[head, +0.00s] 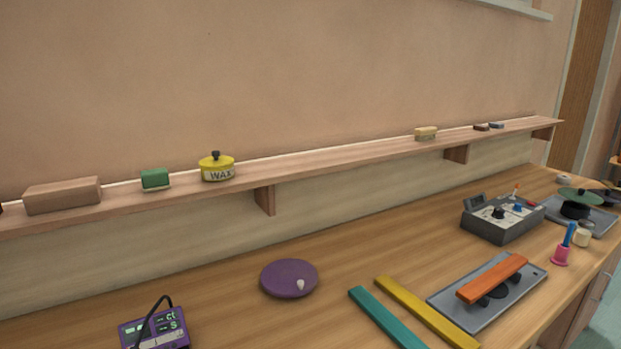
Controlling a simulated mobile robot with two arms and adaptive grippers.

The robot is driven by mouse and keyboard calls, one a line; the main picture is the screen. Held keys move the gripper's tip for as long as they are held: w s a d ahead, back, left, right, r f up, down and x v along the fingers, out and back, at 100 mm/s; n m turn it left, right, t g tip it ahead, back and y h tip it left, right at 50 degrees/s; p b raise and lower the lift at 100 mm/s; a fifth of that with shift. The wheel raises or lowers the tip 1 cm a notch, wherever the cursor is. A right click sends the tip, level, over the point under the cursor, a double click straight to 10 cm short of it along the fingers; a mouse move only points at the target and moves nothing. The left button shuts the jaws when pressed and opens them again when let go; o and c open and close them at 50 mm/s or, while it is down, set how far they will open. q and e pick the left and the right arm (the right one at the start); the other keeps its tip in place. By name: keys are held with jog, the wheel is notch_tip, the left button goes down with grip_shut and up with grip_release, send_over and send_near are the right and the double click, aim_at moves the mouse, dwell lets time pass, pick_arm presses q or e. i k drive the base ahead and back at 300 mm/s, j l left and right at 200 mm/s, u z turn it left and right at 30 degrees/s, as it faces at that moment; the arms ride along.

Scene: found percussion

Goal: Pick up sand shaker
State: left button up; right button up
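I cannot tell for sure which thing is the sand shaker. A round purple disc (289,278) with a small pale knob lies on the wooden bench (230,290) at the lower middle. A yellow tin (216,168) with a dark knob and the word WAX stands on the wall shelf. A pink piece (561,255) with a blue upright handle stands at the right, beside a small cream cup (583,237). Neither of my grippers is in view.
The shelf (340,160) also holds a brown block (63,195), a green block (155,179) and small blocks. On the bench are a purple device (155,330), teal (385,318) and yellow (425,311) bars, a grey tray (475,317) with an orange bar (492,278), and a grey box (502,220).

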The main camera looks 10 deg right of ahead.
aim_at(585, 229)
jog(key=z, duration=1.35)
jog(key=k, duration=0.35)
jog(key=i+l+u, duration=0.1)
jog(key=u, duration=0.65)
jog(key=i+l+u, duration=0.1)
jog(key=l, duration=0.25)
jog(key=i+l+u, duration=0.1)
jog(key=i+l, duration=0.15)
jog(key=i+l+u, duration=0.15)
jog(key=l, duration=0.3)
jog(key=i+l+u, duration=0.1)
jog(key=l, duration=0.25)
jog(key=i+l+u, duration=0.1)
jog(key=l, duration=0.3)
jog(key=i, duration=0.1)
